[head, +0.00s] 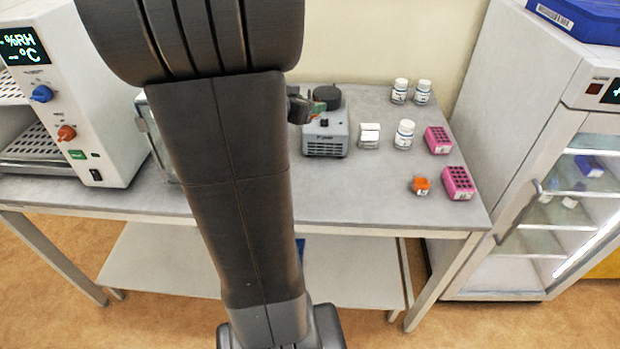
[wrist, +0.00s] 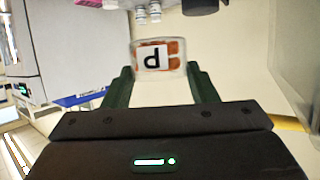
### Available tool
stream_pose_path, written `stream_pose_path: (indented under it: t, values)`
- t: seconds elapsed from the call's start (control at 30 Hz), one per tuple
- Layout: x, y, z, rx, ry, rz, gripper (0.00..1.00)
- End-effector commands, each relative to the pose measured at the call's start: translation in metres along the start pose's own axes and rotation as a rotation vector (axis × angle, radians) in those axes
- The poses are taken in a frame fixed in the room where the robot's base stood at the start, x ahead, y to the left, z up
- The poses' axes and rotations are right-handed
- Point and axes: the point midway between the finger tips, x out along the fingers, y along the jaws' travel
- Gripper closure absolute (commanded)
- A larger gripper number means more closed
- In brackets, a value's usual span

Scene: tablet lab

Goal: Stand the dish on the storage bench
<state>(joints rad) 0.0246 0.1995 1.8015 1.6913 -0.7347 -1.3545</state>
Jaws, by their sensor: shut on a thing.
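My gripper (wrist: 158,80) shows in the wrist view with its two green fingers on either side of a clear dish. The dish (wrist: 172,67) has orange-brown contents and a white label with a dark letter. The fingers are shut on its sides. In the head view my arm hides the dish and most of the gripper; a small dark green part shows beside the arm, above the bench. The grey bench (head: 370,195) has a lower shelf. I cannot tell from any sign whether it is the storage bench.
A grey device (head: 326,140), a small clear box (head: 369,136), white bottles (head: 404,134), pink racks (head: 458,183) and an orange item (head: 420,186) stand on the bench. An oven-like instrument (head: 85,90) stands left, a glass-door fridge (head: 540,170) right.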

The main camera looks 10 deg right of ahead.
Motion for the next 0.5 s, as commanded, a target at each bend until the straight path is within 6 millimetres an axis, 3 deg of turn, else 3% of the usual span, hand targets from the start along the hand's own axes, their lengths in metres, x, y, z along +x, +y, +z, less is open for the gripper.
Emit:
stream_pose_path:
  t: [0.03, 0.5]
  values:
    - [0.008, -0.001, 0.021, -0.007, -0.004, 0.0, 0.71]
    - [0.057, 0.0, 0.138, -0.007, -0.004, 0.001, 0.71]
